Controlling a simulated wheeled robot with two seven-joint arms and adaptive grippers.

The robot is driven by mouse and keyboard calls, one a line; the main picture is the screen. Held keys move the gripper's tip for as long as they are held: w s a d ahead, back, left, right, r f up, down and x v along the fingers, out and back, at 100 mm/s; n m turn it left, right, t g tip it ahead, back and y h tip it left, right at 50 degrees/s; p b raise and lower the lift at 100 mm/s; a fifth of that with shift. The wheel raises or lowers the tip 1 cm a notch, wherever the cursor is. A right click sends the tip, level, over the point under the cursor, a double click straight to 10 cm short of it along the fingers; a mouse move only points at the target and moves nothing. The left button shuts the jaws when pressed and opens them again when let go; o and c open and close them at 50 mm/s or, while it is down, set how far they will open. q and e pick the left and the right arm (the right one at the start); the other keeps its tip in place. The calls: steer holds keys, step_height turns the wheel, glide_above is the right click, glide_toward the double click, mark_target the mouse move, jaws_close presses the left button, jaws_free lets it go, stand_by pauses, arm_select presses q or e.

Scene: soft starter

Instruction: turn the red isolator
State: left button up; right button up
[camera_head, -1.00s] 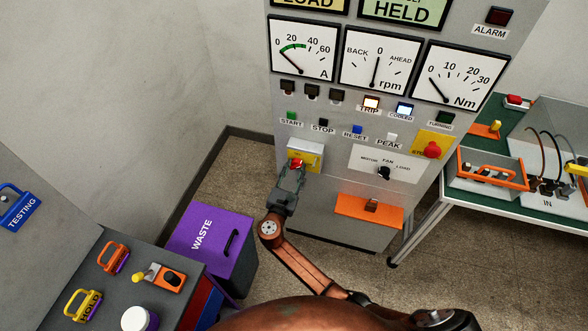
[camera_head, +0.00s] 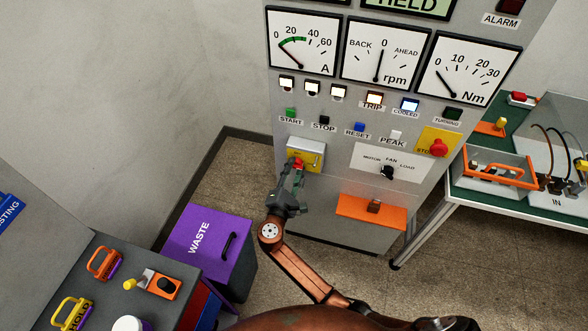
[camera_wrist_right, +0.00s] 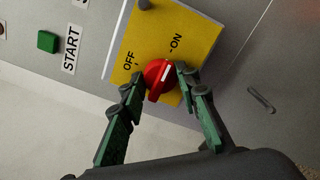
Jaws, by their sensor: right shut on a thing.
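The red isolator (camera_head: 298,162) is a round knob on a yellow plate on the grey panel's lower left. In the right wrist view the red knob (camera_wrist_right: 157,86) sits below the words OFF and ON, and its white mark slants toward the ON side. My right gripper (camera_wrist_right: 160,77) has one green-padded finger on each side of the knob and is shut on it. In the head view my right gripper (camera_head: 296,175) reaches up to the knob from below and partly covers it. My left gripper is not in view.
An orange shelf (camera_head: 371,211) juts from the panel, right of my right gripper. The FAN selector (camera_head: 388,172) and red stop button (camera_head: 438,147) are farther right. A purple waste bin (camera_head: 207,248) stands at lower left. A green-topped table (camera_head: 481,194) is at right.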

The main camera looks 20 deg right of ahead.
steer(key=shift+a+f, duration=0.1)
steer(key=shift+a, duration=0.05)
stand_by(0.3)
steer(key=o, duration=1.1)
steer(key=shift+o, duration=0.3)
steer(key=v, duration=1.1)
steer(key=shift+s+a, duration=0.2)
steer(key=shift+s, duration=0.15)
